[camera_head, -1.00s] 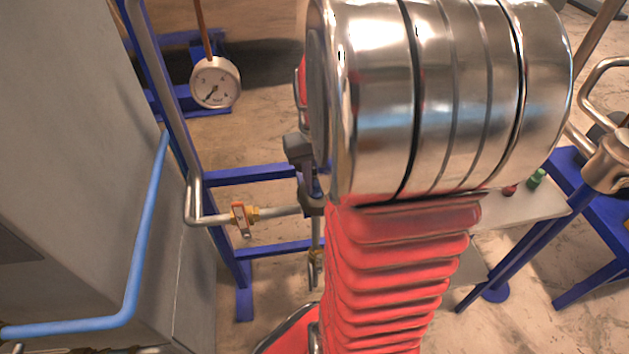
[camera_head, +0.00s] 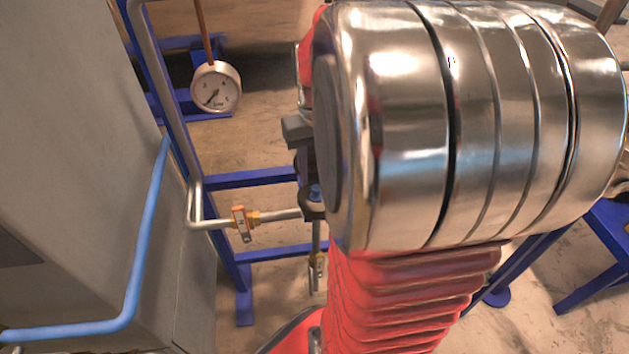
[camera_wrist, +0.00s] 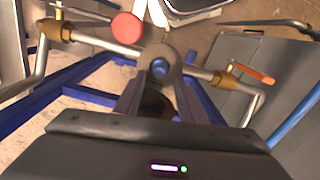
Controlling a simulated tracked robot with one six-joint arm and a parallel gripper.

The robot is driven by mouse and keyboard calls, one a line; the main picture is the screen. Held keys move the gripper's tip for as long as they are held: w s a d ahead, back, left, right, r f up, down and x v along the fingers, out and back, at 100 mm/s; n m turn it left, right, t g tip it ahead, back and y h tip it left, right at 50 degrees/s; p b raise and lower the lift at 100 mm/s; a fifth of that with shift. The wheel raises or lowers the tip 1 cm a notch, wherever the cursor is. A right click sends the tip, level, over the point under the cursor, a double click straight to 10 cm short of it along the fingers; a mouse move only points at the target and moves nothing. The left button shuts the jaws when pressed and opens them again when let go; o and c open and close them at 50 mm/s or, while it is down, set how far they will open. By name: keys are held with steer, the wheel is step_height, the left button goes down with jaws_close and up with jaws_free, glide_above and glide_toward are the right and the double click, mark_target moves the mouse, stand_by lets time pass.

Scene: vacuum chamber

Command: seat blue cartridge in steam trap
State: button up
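The blue cartridge (camera_wrist: 159,68) shows as a blue round end inside the grey ring-shaped body of the steam trap (camera_wrist: 178,63) in the wrist view. In the head view the blue end (camera_head: 315,192) shows at the top of the trap (camera_head: 313,209), partly hidden by my arm. How deep it sits is hard to tell. My gripper (camera_wrist: 158,82) has its two dark fingers apart, with the blue end visible in the gap between them. The fingers appear clear of the cartridge. In the head view my arm hides most of the gripper.
Pipes with orange-handled valves (camera_head: 240,222) run to the trap on a blue frame (camera_head: 255,178). A red round part (camera_wrist: 127,27) is close to the trap. A grey cabinet (camera_head: 80,180) with a blue pipe (camera_head: 145,240) stands left, and a gauge (camera_head: 216,87) behind.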

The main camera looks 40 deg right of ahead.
mark_target(316, 188)
step_height(316, 188, up, 7)
stand_by(0.3)
steer(key=shift+f, duration=0.1)
stand_by(0.4)
steer(key=s+a+n+t, duration=0.2)
steer(key=a, duration=0.9)
steer(key=s+a+n+t, duration=0.2)
steer(key=a+n+t, duration=0.1)
steer(key=a, duration=0.9)
steer(key=shift+a+r+t, duration=0.25)
steer(key=shift+t, duration=0.05)
steer(key=shift+c, duration=0.7)
